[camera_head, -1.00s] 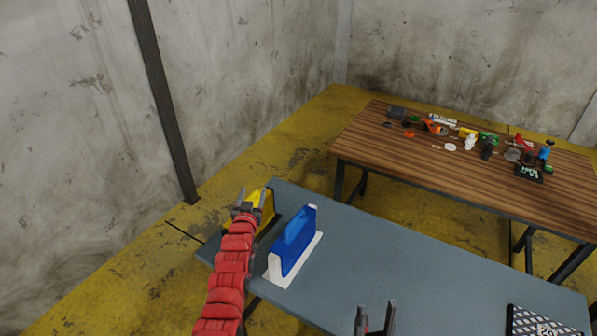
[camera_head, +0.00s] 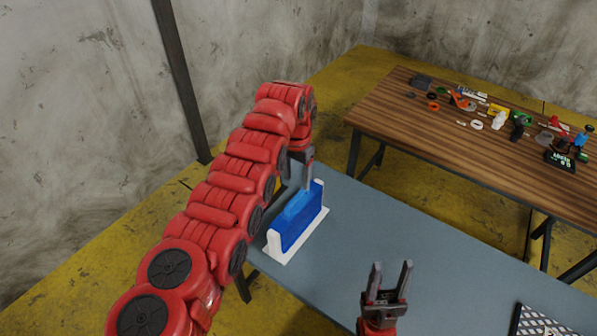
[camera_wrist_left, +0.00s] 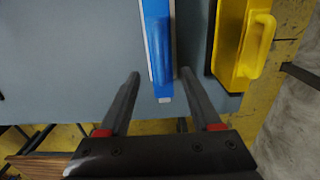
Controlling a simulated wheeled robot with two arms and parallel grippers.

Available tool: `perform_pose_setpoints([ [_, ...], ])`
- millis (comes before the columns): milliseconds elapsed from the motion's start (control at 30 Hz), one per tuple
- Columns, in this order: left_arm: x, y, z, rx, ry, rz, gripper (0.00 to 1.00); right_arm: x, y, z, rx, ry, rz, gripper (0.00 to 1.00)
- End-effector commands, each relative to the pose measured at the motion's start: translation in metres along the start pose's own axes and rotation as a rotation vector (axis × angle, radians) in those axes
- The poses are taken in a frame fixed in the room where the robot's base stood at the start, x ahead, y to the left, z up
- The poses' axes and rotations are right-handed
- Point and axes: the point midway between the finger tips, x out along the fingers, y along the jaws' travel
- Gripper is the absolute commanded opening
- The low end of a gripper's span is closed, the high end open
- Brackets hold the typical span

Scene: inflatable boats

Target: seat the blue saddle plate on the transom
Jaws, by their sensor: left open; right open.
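The blue saddle plate (camera_head: 292,222) with a raised handle sits on a white transom piece (camera_head: 274,246) on the grey table. White shows at both ends and along the base. How fully the plate is down cannot be told. My left gripper (camera_head: 307,172) points down over the far part of the plate, partly hidden by its own arm. In the left wrist view its open fingers (camera_wrist_left: 158,74) lie either side of the blue handle (camera_wrist_left: 160,50), with nothing gripped. My right gripper (camera_head: 391,268) is open and empty, pointing up near the table's front.
A yellow piece with a handle (camera_wrist_left: 240,45) lies beside the blue plate in the left wrist view. A patterned dark item (camera_head: 540,322) is at the table's right front. A wooden table (camera_head: 425,135) behind carries several small parts. The grey table's middle (camera_head: 400,230) is clear.

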Motion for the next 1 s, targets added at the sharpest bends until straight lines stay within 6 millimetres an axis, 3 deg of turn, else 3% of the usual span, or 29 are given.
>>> perform_pose_setpoints([
  [333, 0.057, 0.000, 0.001, -0.001, -0.002, 0.001, 0.65, -0.020, -0.001, 0.003, 0.000, 0.000, 0.000, 0.50],
  [500, 0.082, 0.000, -0.001, -0.001, 0.004, -0.001, 0.65, -0.045, -0.002, 0.007, 0.000, 0.000, 0.000, 0.50],
  [900, 0.087, -0.001, -0.002, -0.001, 0.005, -0.001, 0.65, -0.049, -0.002, 0.008, 0.000, 0.000, 0.000, 0.50],
  [1000, 0.087, 0.000, -0.002, -0.001, 0.005, -0.001, 0.51, -0.049, -0.002, 0.008, 0.000, 0.000, 0.000, 0.50],
])
